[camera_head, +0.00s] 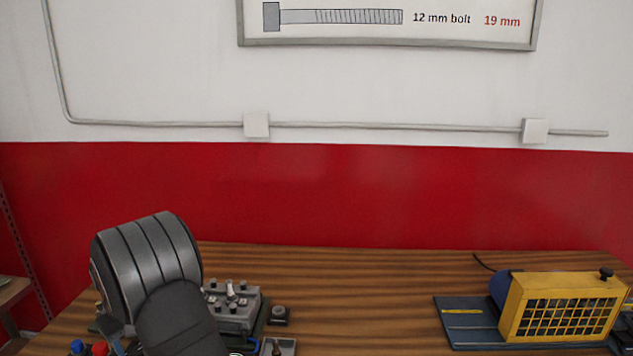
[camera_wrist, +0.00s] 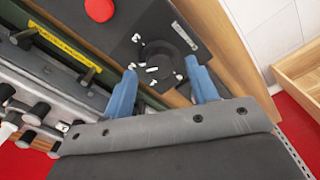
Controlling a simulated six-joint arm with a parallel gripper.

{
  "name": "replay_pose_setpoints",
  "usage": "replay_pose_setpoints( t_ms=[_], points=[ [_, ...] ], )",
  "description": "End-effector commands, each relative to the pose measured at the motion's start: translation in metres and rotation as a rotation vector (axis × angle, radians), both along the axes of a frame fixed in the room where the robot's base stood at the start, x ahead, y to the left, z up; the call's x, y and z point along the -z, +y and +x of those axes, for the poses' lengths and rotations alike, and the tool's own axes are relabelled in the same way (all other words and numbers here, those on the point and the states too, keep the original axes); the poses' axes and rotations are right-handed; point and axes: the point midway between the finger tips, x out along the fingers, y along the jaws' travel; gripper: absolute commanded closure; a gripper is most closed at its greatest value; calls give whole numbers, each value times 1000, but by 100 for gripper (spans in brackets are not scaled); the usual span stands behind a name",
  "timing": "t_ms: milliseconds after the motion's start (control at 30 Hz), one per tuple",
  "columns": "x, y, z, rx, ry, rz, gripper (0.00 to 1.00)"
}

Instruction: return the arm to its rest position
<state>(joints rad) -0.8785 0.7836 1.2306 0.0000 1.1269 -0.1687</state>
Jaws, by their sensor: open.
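My gripper (camera_wrist: 160,67) shows in the wrist view with its two blue fingers spread wide and nothing between them. I cannot tell the gap between the fingers and the dish. In the head view my arm rises at the lower left, bent over the bench, and hides part of what stands there. The gripper itself cannot be made out in that view.
A grey engine block (camera_head: 233,307) with several upright parts stands right of my arm; it fills the left of the wrist view (camera_wrist: 40,95). A red round object (camera_wrist: 98,10) lies near the dish. A yellow caged machine (camera_head: 560,306) stands far right.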

Motion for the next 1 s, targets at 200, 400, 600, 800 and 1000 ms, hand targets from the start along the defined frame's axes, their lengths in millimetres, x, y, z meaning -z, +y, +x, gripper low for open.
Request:
replay_pose_setpoints(
  t_ms=[200,400,600,800,1000],
  points=[
    [15,0,0,0,0,0,47],
    [17,0,0,0,0,0,47],
    [15,0,0,0,0,0,47],
    [-5,1,0,0,-2,2,47],
    [-44,1,1,0,-3,4,47]
  ],
)
